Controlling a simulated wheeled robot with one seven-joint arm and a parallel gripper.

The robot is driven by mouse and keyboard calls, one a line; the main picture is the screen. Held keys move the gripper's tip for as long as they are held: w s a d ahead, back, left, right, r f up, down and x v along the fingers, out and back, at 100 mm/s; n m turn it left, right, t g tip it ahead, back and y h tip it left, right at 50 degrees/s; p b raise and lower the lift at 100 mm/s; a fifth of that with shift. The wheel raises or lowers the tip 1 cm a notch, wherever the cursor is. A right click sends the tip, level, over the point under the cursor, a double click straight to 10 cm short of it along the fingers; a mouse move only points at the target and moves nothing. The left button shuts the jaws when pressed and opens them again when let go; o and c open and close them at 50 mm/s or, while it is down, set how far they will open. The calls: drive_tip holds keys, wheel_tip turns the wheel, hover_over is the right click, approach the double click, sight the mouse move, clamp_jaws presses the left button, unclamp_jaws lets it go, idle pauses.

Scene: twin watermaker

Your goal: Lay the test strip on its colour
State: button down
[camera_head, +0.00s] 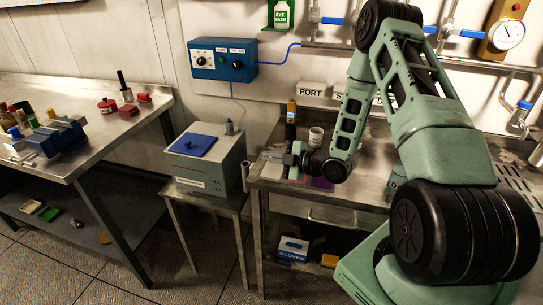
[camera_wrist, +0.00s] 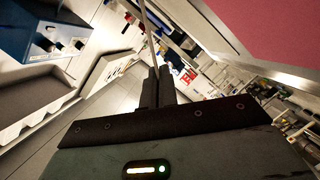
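My gripper (camera_head: 290,160) is low over the left end of the right-hand steel bench in the head view. In the wrist view its two dark fingers (camera_wrist: 157,86) are close together, with a thin pale strip (camera_wrist: 147,30), seen nearly edge-on, rising from between them. This looks like the test strip; its pad colour cannot be made out. A purple patch (camera_head: 322,184) and a pinkish edge show on the bench just below my gripper, partly hidden by it. A large pink-red surface (camera_wrist: 275,25) fills the upper right of the wrist view.
A white cup (camera_head: 316,137) and a dark upright device with a yellow top (camera_head: 291,116) stand behind my gripper. A grey box with a blue lid (camera_head: 196,144) stands on a small table to the left. A blue control box (camera_head: 222,60) hangs on the wall.

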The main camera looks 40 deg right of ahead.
drive_tip(key=c, duration=1.6)
unclamp_jaws()
drive_tip(key=shift+r+p, duration=2.7)
drive_tip(key=shift+r, duration=1.8)
